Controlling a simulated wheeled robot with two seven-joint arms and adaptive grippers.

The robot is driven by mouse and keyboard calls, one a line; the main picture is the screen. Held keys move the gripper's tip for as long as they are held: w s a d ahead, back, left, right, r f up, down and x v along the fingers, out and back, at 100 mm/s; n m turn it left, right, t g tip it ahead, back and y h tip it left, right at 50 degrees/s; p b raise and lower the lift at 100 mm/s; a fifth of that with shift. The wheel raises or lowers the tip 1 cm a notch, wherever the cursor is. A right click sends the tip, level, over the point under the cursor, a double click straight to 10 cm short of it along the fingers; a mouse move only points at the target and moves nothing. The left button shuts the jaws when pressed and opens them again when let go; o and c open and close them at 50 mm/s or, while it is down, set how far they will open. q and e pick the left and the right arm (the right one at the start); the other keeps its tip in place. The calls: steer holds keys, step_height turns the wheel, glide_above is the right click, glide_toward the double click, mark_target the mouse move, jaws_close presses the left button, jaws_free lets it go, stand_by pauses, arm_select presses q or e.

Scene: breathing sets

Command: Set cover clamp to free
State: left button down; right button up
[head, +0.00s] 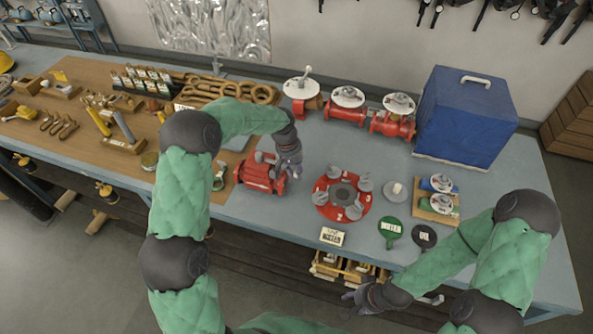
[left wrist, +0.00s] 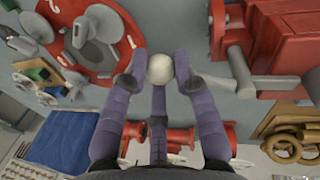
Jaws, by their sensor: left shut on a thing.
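My left gripper (head: 292,173) is at the right side of a red metal box (head: 258,174) on the bench. In the left wrist view its purple-grey fingers (left wrist: 159,78) are closed around a pale round knob (left wrist: 160,68). I cannot tell which part is the cover clamp. My right gripper (head: 357,298) is low, in front of the bench; its fingers are too small to judge.
A red disc (head: 325,207) carrying several grey clamps lies to the right of the box. Red valves (head: 345,112) and a blue case (head: 466,112) stand behind. Green and dark paddles (head: 390,229) lie near the front edge. Tools crowd the brown mat (head: 60,152) at left.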

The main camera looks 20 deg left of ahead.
arm_select(q)
steer(key=s+a+m+g+y+b, duration=0.1)
steer(key=s+a+m, duration=0.3)
steer(key=a+m, duration=0.4)
steer(key=shift+s+a+m+g+b, duration=0.4)
steer(key=shift+m+g+b, duration=0.25)
steer(key=shift+m, duration=2.75)
steer(key=c, duration=1)
jaws_free()
steer(key=shift+d, duration=0.1)
steer(key=shift+o, duration=0.2)
step_height(320, 180, up, 12)
steer(key=w+a, duration=0.1)
steer(key=w, duration=0.1)
